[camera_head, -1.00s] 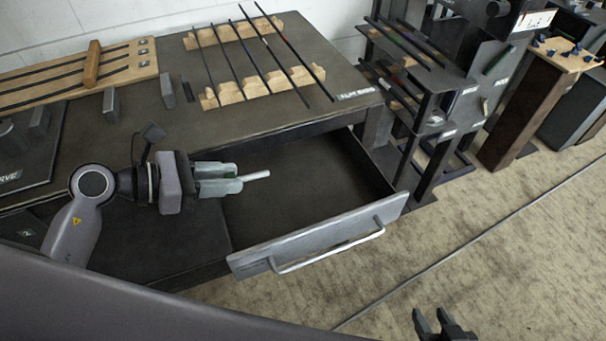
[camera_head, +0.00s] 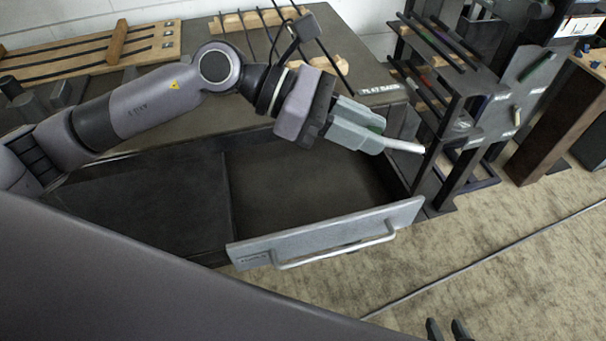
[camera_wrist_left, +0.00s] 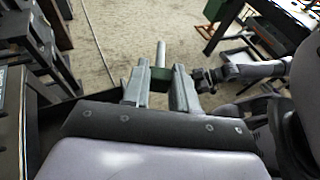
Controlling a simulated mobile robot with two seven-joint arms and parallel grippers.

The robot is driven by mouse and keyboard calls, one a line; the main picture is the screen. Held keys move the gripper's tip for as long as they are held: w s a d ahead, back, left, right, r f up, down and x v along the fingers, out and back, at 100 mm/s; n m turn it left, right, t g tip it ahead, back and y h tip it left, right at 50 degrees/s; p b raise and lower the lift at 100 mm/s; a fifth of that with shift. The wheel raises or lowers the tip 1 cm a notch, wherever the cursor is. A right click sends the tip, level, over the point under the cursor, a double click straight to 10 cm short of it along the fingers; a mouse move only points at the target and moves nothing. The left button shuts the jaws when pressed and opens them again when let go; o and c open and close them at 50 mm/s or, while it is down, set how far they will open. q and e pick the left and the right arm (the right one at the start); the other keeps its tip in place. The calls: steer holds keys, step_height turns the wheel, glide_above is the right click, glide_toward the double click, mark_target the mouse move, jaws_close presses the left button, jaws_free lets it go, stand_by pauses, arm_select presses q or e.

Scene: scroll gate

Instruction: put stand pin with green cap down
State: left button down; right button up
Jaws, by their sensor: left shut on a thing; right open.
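My left gripper (camera_head: 374,136) is shut on the stand pin (camera_head: 406,147). The pin's pale shaft sticks out beyond the fingertips, pointing right toward the dark rack, above the right end of the open drawer. My right gripper (camera_head: 449,329) is open and empty at the bottom edge of the head view, over the carpet.
The open drawer (camera_head: 330,234) looks empty where visible. The dark shelf rack (camera_head: 466,120) with rods and small pins stands close right of the left gripper. The tabletop holds a wooden rod holder (camera_head: 255,20) and a slotted board (camera_head: 60,62). Carpet lies at lower right.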

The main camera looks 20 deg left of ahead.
arm_select(q)
steer(key=shift+w+d, duration=0.35)
steer(key=shift+d, duration=0.3)
steer(key=shift+w+d+f+b, duration=0.1)
steer(key=shift+w+d+b, duration=0.05)
steer(key=shift+w+b, duration=0.2)
steer(key=w+a+f+n+t+b, duration=0.1)
steer(key=w+a+f+n+t, duration=0.15)
steer(key=w, duration=0.25)
steer(key=n+t+y+b, duration=0.1)
steer(key=n+t+y, duration=0.15)
steer(key=t, duration=0.25)
glide_above(314, 182)
step_height(314, 182, down, 5)
steer(key=shift+n+g+h, duration=0.25)
steer(key=shift+n+h, duration=0.1)
steer(key=shift+n, duration=0.05)
steer(key=shift+w+a+f+b, duration=0.1)
steer(key=shift+f+b, duration=2.65)
steer(key=shift+f, duration=6.85)
steer(key=shift+f+b, duration=0.6)
steer(key=shift+f, duration=0.1)
